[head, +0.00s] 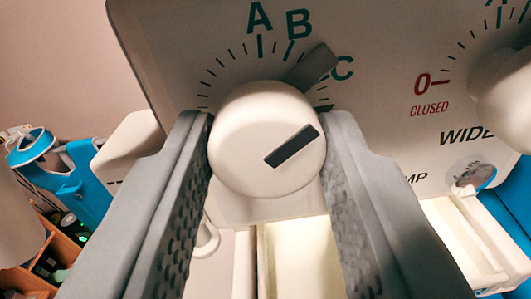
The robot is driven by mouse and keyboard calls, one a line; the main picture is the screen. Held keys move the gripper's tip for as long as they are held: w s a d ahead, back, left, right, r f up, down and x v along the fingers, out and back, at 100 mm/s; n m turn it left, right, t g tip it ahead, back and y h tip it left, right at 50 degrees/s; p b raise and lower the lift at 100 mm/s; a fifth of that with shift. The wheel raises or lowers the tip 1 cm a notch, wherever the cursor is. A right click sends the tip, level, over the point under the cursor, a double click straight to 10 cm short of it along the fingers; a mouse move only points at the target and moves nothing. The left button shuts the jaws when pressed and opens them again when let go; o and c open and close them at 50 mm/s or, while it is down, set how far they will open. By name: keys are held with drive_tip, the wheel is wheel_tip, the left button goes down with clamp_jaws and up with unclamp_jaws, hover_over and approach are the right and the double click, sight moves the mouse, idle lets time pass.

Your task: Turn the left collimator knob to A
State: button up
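The left collimator knob (250,115) is a round white knob in the middle of the head view, with a dark bar on its face. Its dark pointer (312,67) sticks out to the upper right, between the B and C marks, and covers part of the dial by the C. The letter A (259,17) is at the top of the dial, left of B. My gripper (267,125) has one grey finger on each side of the knob, and both inner faces appear to touch its sides.
A second white knob (503,92) is at the right, by a dial marked 0 CLOSED and WIDE. Pale open compartments (303,258) lie below the panel. A blue device (65,175) and a wooden box (62,252) stand at the left.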

drive_tip(key=shift+c, duration=0.9)
drive_tip(key=shift+n, duration=0.4)
drive_tip(key=n, duration=0.3)
drive_tip(key=shift+n, duration=0.3)
drive_tip(key=n, duration=0.5)
drive_tip(key=o, duration=1)
